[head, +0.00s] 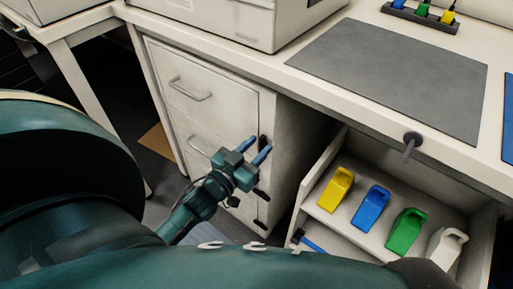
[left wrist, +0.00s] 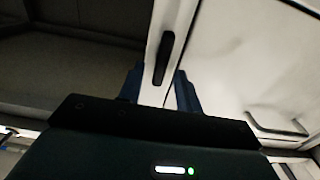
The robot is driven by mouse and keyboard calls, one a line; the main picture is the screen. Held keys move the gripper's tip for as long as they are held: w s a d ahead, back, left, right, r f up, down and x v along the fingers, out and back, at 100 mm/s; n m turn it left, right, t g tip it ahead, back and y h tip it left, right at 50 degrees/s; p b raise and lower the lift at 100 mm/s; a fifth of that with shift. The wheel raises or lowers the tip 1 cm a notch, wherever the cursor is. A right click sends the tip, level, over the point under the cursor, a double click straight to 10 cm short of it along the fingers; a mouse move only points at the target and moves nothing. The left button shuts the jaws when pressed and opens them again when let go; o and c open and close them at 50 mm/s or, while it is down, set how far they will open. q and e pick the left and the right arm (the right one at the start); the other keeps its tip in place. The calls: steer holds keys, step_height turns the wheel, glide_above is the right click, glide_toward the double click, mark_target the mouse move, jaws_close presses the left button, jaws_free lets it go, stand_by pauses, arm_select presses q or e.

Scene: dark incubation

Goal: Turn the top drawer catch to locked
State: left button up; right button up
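The top drawer catch (head: 262,142) is a small black bar on the narrow right-hand strip of the white drawer cabinet (head: 290,135). It looks upright, roughly in line with the strip. My left gripper (head: 257,149) is in front of it, with its two blue fingers apart. In the left wrist view the black catch (left wrist: 163,58) shows between and just beyond the fingers of my left gripper (left wrist: 160,88), lengthwise along the pale strip. I cannot tell whether a finger touches it. The top drawer (head: 205,85) looks closed. My right gripper is not in view.
The top drawer's handle (head: 190,90) sticks out left of the catch. A lower catch (head: 262,194) is beneath my gripper. An open shelf (head: 330,218) at right holds yellow, blue, green and white scoop-like items. A grey mat (head: 390,75) lies on the bench above.

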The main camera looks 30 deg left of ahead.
arm_select(q)
steer(key=shift+w, duration=0.15)
steer(key=shift+c, duration=0.3)
jaws_close()
